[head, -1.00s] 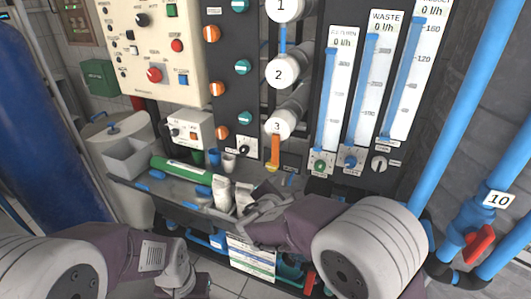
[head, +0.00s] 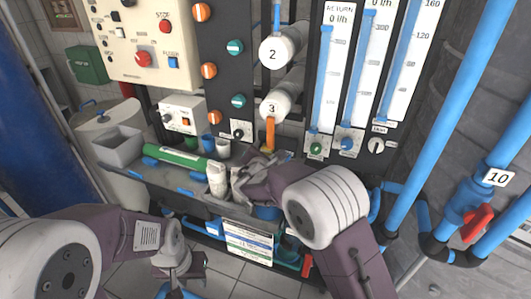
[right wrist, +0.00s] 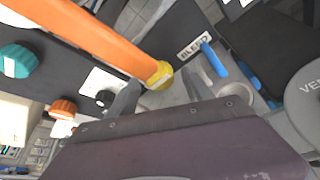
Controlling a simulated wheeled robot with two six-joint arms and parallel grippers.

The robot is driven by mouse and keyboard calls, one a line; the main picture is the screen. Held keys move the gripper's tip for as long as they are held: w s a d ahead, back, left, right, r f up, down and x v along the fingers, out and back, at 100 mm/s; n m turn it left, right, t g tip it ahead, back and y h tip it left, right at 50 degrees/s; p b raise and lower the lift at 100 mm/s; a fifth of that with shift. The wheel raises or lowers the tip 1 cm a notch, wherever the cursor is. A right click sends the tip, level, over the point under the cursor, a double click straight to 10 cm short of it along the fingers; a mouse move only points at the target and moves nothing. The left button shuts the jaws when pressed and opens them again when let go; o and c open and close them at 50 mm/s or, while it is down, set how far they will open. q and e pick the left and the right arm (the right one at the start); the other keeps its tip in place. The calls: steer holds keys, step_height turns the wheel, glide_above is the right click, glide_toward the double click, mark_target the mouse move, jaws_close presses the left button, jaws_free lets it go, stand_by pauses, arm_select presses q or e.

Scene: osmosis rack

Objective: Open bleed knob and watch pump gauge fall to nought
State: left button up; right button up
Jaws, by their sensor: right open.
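A yellow knob (head: 267,151) sits at the lower end of an orange pipe below vessel 3. In the right wrist view the yellow knob (right wrist: 160,75) is close in front of my fingers, near a BLEED label (right wrist: 193,45). My right gripper (head: 246,172) is open and empty, just below and left of the knob; its fingers also show in the right wrist view (right wrist: 163,88). I cannot tell whether a finger touches the knob. My left gripper (head: 192,266) hangs low at the left, away from the panel; its jaw state is unclear. I cannot make out a pump gauge.
A bench holds a green cylinder (head: 176,157), small cups (head: 223,148) and a white container (head: 217,179) beside my right gripper. A black knob (head: 238,133) is left of the orange pipe. Blue pipes (head: 440,150) with a red valve handle (head: 478,222) stand at the right.

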jaws_close()
steer(key=shift+r+p, duration=0.2)
steer(key=shift+p, duration=0.45)
steer(key=n+h+p, duration=0.1)
steer(key=p, duration=0.2)
steer(key=n+g+h+p, duration=0.1)
steer(key=n+p, duration=0.1)
steer(key=p, duration=0.2)
steer(key=shift+a+r+p, duration=0.15)
steer(key=shift+p, duration=0.15)
steer(key=shift+f+n+g+h+p, duration=0.3)
steer(key=shift+n+h+p, duration=0.1)
steer(key=shift+n+p, duration=0.6)
jaws_free()
